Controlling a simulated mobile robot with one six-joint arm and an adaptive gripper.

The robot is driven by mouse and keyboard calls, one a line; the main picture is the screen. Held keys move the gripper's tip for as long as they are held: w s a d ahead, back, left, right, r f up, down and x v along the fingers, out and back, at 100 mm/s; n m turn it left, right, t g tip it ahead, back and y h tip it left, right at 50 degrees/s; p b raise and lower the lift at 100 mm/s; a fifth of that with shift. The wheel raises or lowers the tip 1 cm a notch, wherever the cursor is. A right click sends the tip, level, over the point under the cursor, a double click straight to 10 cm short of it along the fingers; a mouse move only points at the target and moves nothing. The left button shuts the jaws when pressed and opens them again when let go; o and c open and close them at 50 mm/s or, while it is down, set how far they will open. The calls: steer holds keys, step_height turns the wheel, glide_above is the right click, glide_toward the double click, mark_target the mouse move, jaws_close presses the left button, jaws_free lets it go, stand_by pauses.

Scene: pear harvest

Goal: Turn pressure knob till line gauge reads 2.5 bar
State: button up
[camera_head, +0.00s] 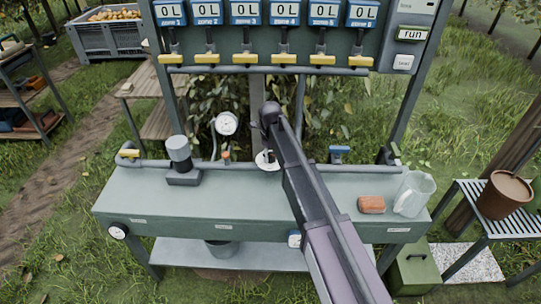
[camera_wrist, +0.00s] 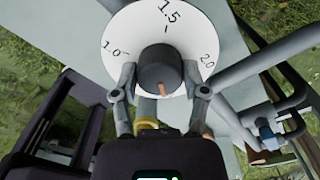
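The pressure knob (camera_wrist: 158,70) is a dark round cap on a white dial (camera_wrist: 118,28) marked 1.0, 1.5 and 2.0. An orange mark on the knob lies on its side away from the 1.5. My gripper (camera_wrist: 160,78) has one finger on each side of the knob, with small gaps seeming to show between fingers and knob. In the head view the white dial (camera_head: 263,161) shows beside my arm, which hides most of the knob area. The line gauge (camera_head: 227,123) is a round white face left of the dial; its needle is too small to read.
A grey pipe (camera_head: 235,167) runs along the bench (camera_head: 150,195). A grey filter-like unit (camera_head: 179,158) stands at left; a brown block (camera_head: 371,204) and clear jug (camera_head: 414,194) at right. Yellow-handled valves (camera_head: 245,59) hang above. Another gauge (camera_head: 118,231) is on the bench front.

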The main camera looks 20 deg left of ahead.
steer(key=o, duration=0.5)
steer(key=shift+c, duration=0.2)
steer(key=shift+n, duration=0.4)
